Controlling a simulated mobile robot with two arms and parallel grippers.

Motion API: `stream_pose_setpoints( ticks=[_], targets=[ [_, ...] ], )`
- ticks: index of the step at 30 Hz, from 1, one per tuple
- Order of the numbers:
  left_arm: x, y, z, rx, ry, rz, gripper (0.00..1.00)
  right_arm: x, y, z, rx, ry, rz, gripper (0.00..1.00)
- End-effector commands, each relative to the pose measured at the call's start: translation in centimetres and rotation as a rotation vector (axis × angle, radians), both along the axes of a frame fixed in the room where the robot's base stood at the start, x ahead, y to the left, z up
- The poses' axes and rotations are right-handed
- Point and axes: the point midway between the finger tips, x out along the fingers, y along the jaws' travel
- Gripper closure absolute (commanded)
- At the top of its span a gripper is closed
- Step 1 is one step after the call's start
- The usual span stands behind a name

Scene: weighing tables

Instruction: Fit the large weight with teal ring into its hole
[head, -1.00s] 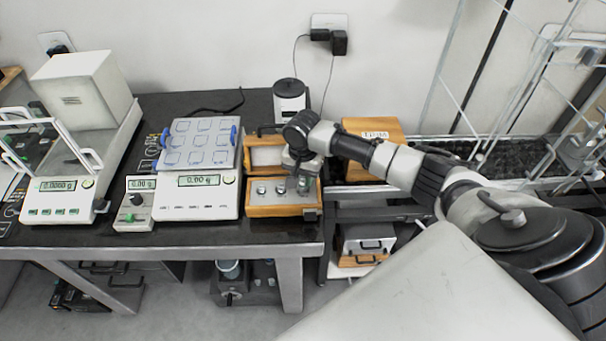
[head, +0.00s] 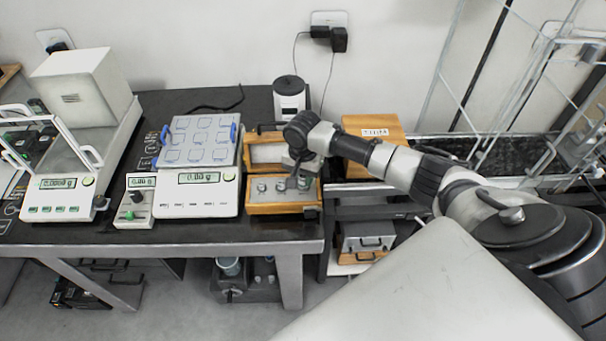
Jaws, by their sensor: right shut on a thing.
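My right gripper (head: 297,184) comes down from above over the right part of an open wooden weight box (head: 283,208). It is shut on the large weight with teal ring (head: 304,184), which is small and mostly covered by the fingers. The weight is at the right end of the row in the box's grey insert; I cannot tell whether it is seated in its hole or just above it. Two metal weights stand in the row to its left, one at the left end (head: 262,187) and one in the middle (head: 281,187). My left gripper is out of view.
The box's open lid (head: 267,153) lies behind it. A balance (head: 195,202) with a tray of square pads stands close on the left. A black-and-white canister (head: 290,100) stands behind, and a closed wooden box (head: 368,150) is to the right.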

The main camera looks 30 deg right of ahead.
Motion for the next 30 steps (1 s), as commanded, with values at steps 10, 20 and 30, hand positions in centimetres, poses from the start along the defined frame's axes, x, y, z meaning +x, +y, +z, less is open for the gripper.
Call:
stream_pose_setpoints(
  ticks=[10,20,30],
  targets=[
    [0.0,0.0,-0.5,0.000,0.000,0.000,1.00,0.0,0.0,-1.1,0.001,-0.001,-0.001,1.00],
    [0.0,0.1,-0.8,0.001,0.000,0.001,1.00,0.0,0.0,-2.0,0.001,-0.001,0.001,1.00],
    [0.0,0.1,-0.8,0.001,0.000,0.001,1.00,0.0,0.0,-1.9,0.001,-0.001,0.000,0.56]
  ],
)
